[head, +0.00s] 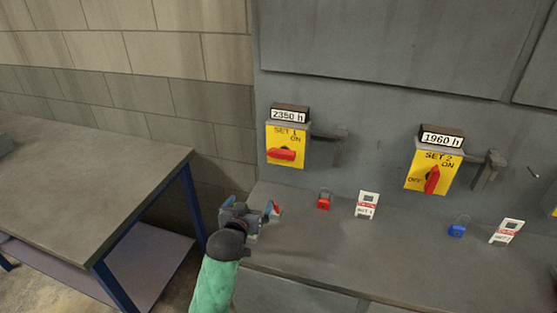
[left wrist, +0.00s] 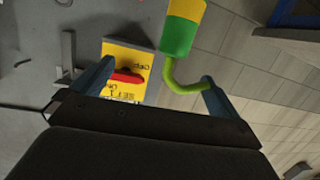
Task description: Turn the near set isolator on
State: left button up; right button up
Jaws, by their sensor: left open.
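The SET 1 isolator (head: 284,146) is a yellow plate on the grey panel, with a red handle (head: 282,154) lying level. A "2350 h" meter (head: 289,115) sits above it. The SET 2 isolator (head: 418,172) is further right, its red handle (head: 432,180) upright; its meter (head: 442,137) reads "1960 h". My left gripper (head: 258,210) is open, below and left of SET 1, apart from it. In the left wrist view SET 1 (left wrist: 140,58) appears upside down beyond the open fingers (left wrist: 150,90). My right gripper is not in view.
A red padlock (head: 323,201), a white tag (head: 367,205), a blue padlock (head: 457,229) and another tag (head: 506,232) stand on the ledge (head: 320,240). A table (head: 90,175) is at left. A green and yellow thing (left wrist: 182,30) with a bent rod shows in the wrist view.

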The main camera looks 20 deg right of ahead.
aim_at(280, 157)
pick_arm(q)
jog(key=w+d+r+p, duration=0.1)
jog(key=w+d+r, duration=0.1)
jog(key=w+d, duration=0.1)
jog(key=w+d+r+m+t+h+p, duration=0.1)
jog(key=w+d+r, duration=0.2)
jog(key=d, duration=0.1)
jog(key=w+d+r+h+p, duration=0.1)
jog(key=w+d+r, duration=0.1)
jog(key=w+d, duration=0.1)
jog(key=shift+w+d+r+m, duration=0.1)
jog(key=shift+d+r+m, duration=0.15)
jog(key=shift+d, duration=0.5)
jog(key=shift+w+d+f+p, duration=0.15)
jog(key=shift+w+d+p, duration=0.1)
jog(key=shift+w+p, duration=0.2)
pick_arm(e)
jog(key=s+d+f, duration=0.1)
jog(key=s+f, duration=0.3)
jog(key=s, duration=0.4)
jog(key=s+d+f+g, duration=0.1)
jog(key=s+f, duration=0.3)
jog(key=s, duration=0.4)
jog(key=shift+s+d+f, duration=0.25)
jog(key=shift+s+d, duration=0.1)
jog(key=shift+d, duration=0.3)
pick_arm(q)
jog(key=shift+c, duration=0.2)
